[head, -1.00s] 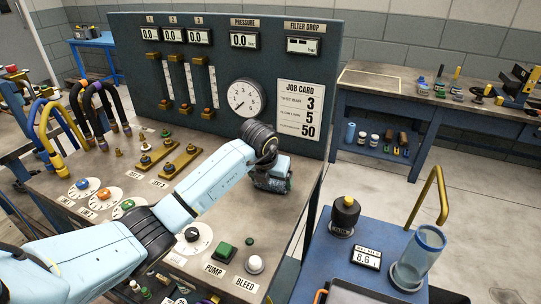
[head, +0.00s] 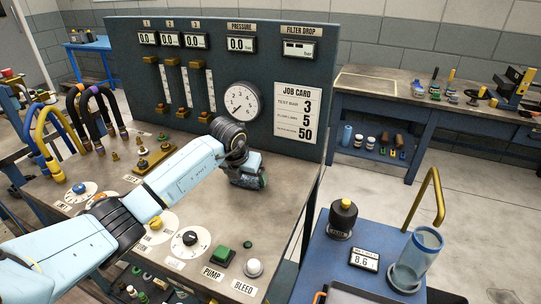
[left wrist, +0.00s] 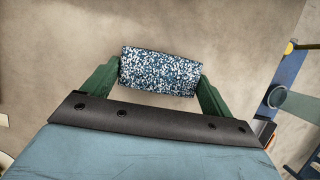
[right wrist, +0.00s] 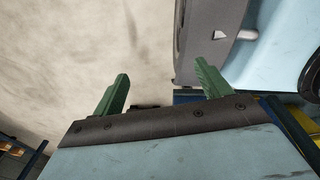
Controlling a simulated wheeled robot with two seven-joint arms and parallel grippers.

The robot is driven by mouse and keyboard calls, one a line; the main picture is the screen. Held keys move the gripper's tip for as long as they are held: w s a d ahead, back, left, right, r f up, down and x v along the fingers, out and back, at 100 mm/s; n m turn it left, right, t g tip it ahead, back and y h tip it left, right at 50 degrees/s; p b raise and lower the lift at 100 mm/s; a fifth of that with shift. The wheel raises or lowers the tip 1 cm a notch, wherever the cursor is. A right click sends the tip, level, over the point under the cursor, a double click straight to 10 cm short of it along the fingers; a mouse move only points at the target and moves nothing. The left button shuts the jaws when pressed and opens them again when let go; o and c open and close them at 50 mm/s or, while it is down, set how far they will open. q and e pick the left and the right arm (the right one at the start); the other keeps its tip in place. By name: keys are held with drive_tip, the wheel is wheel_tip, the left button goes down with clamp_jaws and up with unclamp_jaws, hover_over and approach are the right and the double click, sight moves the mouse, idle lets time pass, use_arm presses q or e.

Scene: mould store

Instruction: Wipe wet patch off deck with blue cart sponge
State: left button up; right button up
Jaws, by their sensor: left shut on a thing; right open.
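My left gripper (head: 248,180) is low over the right part of the deck (head: 282,205), in front of the gauge panel. In the left wrist view its green fingers are shut on a blue-and-white speckled sponge (left wrist: 160,72), held across between them. The beige deck surface lies beneath the sponge; I cannot tell whether they touch. No wet patch can be made out; the arm and gripper cover part of the deck. My right gripper (right wrist: 162,72) shows only in the right wrist view, open and empty, above a pale floor-like surface.
The upright panel (head: 262,70) with gauge and job card bounds the deck's back. Dials, a green PUMP button (head: 223,254) and white BLEED button (head: 253,268) line the front. Coloured hoses (head: 50,135) stand left. A blue cart (head: 322,250) carries a bottle and clear cylinder.

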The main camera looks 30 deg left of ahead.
sight(256, 180)
use_arm(q)
drive_tip(key=d, duration=0.3)
drive_tip(key=shift+d+p, duration=0.2)
drive_tip(key=shift+p, duration=0.2)
drive_tip(key=shift+w+d, duration=0.1)
drive_tip(key=shift+d, duration=1.05)
drive_tip(key=shift+d+p, duration=0.4)
drive_tip(key=shift+d, duration=0.35)
drive_tip(key=shift+w+r+p, duration=0.1)
drive_tip(key=shift+r+p, duration=0.2)
drive_tip(key=shift+p, duration=0.05)
drive_tip(key=shift+r, duration=0.85)
drive_tip(key=shift+r+p, duration=0.35)
drive_tip(key=shift+p, duration=0.2)
wheel_tip(256, 180, up, 3)
drive_tip(key=shift+p, duration=1.1)
wheel_tip(256, 180, up, 2)
drive_tip(key=shift+p, duration=0.7)
use_arm(e)
drive_tip(key=a+r, duration=0.4)
drive_tip(key=r, duration=0.3)
drive_tip(key=shift+s+a+m+y, duration=0.15)
drive_tip(key=shift+a+m+y, duration=0.15)
